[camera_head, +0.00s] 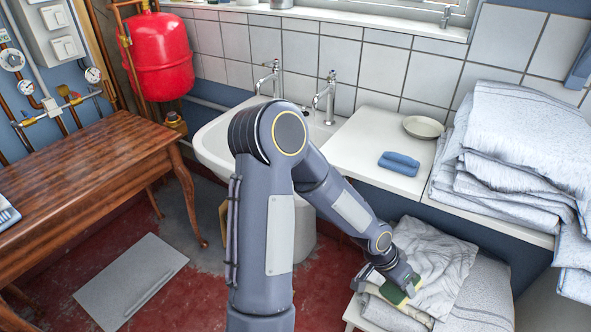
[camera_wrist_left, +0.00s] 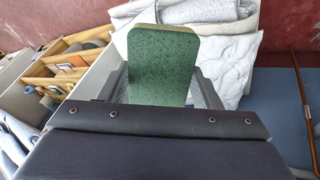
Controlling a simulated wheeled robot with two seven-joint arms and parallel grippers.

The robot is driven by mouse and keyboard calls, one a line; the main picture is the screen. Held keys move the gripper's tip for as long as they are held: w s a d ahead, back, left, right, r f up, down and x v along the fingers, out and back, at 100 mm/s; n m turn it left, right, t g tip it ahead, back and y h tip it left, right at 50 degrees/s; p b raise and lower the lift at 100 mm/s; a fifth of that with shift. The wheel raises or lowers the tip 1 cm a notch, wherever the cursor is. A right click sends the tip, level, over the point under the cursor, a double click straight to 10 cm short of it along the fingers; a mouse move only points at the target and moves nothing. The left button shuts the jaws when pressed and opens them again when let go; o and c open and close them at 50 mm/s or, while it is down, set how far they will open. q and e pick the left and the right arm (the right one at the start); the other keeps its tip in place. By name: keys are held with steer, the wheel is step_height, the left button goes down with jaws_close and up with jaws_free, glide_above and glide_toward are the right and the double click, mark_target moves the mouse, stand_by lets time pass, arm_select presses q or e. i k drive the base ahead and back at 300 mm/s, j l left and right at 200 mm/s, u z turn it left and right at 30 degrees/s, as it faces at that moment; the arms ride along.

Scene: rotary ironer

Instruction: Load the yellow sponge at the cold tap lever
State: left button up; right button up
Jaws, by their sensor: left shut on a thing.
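My left gripper (camera_head: 400,286) is shut on the sponge, low at the right over the folded cloths. In the left wrist view the sponge (camera_wrist_left: 164,66) shows a broad green scouring face and a thin yellowish edge, standing up between the fingers. In the head view only a small green part of the sponge (camera_head: 392,293) shows. Two chrome taps stand at the back of the white basin, a left one (camera_head: 274,78) and a right one (camera_head: 328,100). I cannot tell which is cold. My arm hides much of the basin (camera_head: 212,142). My right gripper is not in view.
A white counter (camera_head: 362,140) right of the basin bears a blue folded cloth (camera_head: 399,163) and a shallow dish (camera_head: 423,127). Stacked towels (camera_head: 520,130) fill its right end. A wooden table (camera_head: 95,165) and a red tank (camera_head: 160,55) are at left.

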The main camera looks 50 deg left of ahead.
mark_target(332, 74)
steer(key=k+j, duration=0.15)
steer(key=j, duration=0.25)
steer(key=k+j+z, duration=0.15)
steer(key=j, duration=0.25)
steer(key=k+j, duration=0.1)
steer(key=j, duration=0.3)
steer(key=k+j+z, duration=0.1)
steer(key=j, duration=0.3)
steer(key=k+j, duration=0.25)
steer(key=j, duration=0.15)
steer(key=k+j+z, duration=0.15)
steer(key=j, duration=0.25)
